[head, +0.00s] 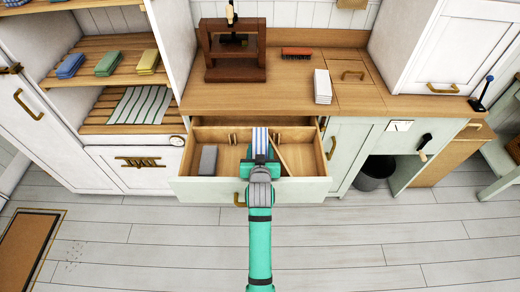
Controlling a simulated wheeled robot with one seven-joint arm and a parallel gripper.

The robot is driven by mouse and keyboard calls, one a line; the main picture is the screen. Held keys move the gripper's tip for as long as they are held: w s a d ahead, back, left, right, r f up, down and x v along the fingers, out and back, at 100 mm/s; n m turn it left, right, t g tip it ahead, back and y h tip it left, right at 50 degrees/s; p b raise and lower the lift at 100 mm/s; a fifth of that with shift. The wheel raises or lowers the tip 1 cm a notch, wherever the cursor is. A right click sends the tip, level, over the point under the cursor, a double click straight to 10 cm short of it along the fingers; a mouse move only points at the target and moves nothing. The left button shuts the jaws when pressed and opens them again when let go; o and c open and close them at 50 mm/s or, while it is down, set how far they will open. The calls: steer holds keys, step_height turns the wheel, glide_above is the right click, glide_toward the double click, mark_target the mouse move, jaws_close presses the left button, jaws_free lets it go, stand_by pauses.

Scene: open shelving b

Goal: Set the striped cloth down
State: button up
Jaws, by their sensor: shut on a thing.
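The striped cloth (260,137), blue and white, is in the jaws of my gripper (261,158). My gripper is shut on it and sits over the open drawer (185,188), a little right of the middle. The cloth reaches from the jaws toward the back of the drawer. My gripper covers its near end. I cannot tell whether the cloth touches the drawer floor. A grey block-like thing (208,160) lies in the left part of the drawer. A thin wooden strip (280,158) slants just right of my gripper.
A green-and-white striped mat or cloth (140,105) lies on the left shelf, below folded blue, green and yellow cloths (107,64). The counter (270,98) above the drawer holds a wooden press (233,50) and a white stack (322,86). A dark bin (374,173) stands at right.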

steer(key=shift+f, duration=0.1)
steer(key=o, duration=1.1)
steer(key=shift+r, duration=0.25)
steer(key=shift+s+r, duration=0.15)
steer(key=shift+s, duration=0.05)
steer(key=v, duration=1.1)
steer(key=shift+s+r, duration=0.2)
steer(key=shift+s, duration=0.1)
